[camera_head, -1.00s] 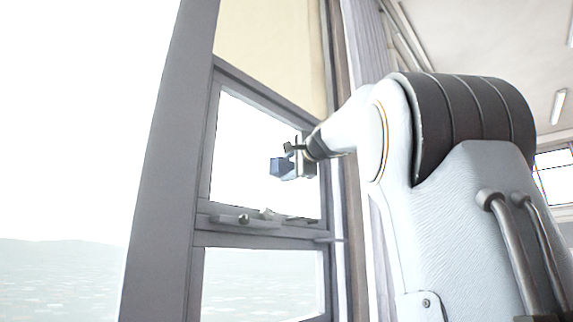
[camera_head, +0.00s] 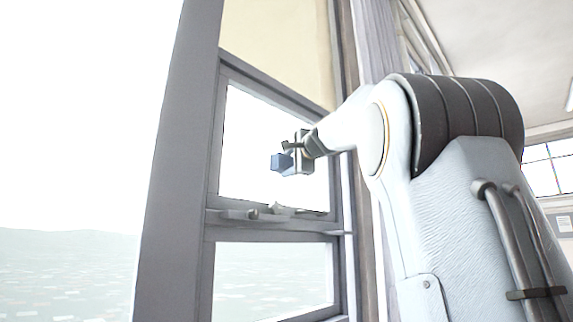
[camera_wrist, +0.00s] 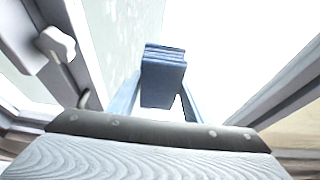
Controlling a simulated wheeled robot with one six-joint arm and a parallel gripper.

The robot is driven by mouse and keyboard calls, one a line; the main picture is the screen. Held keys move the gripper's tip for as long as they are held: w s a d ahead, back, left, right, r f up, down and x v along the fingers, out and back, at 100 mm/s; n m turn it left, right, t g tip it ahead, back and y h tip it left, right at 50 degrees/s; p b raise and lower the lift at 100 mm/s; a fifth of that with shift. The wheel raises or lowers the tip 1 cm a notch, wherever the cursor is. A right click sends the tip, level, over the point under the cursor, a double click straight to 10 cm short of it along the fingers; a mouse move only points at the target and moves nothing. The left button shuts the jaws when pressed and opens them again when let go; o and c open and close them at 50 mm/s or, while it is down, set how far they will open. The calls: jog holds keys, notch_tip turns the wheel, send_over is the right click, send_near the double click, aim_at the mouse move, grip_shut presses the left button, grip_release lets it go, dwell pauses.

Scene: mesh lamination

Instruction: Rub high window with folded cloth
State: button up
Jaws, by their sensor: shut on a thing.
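The folded cloth is a small blue block with stacked layers, seen in the head view (camera_head: 279,162) and in the wrist view (camera_wrist: 163,75). My gripper (camera_head: 290,160) is shut on it; in the wrist view its two fingers (camera_wrist: 158,100) flank the cloth. The high window (camera_head: 250,150) is a bright pane in a grey frame, and my gripper is in front of its right part. I cannot tell whether the cloth touches the glass.
A window handle (camera_wrist: 56,44) sticks out at the left of the wrist view. A grey crossbar (camera_head: 270,228) runs under the pane, with a lower pane (camera_head: 270,280) below. A cream blind (camera_head: 275,45) covers the top, and a curtain (camera_head: 372,40) hangs at the right.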

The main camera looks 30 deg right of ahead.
jog(key=shift+w+a+p, duration=0.2)
jog(key=shift+w+p, duration=0.1)
jog(key=shift+w, duration=0.2)
jog(key=shift+w+a+p, duration=0.15)
jog(key=shift+w+p, duration=0.15)
jog(key=shift+w, duration=0.15)
dwell(0.4)
jog(key=shift+w+d, duration=0.3)
jog(key=shift+d, duration=0.6)
jog(key=shift+w+d, duration=0.25)
jog(key=shift+d, duration=0.65)
jog(key=w+d+p, duration=0.2)
jog(key=d, duration=0.4)
jog(key=shift+w+d, duration=0.35)
jog(key=shift+a, duration=0.1)
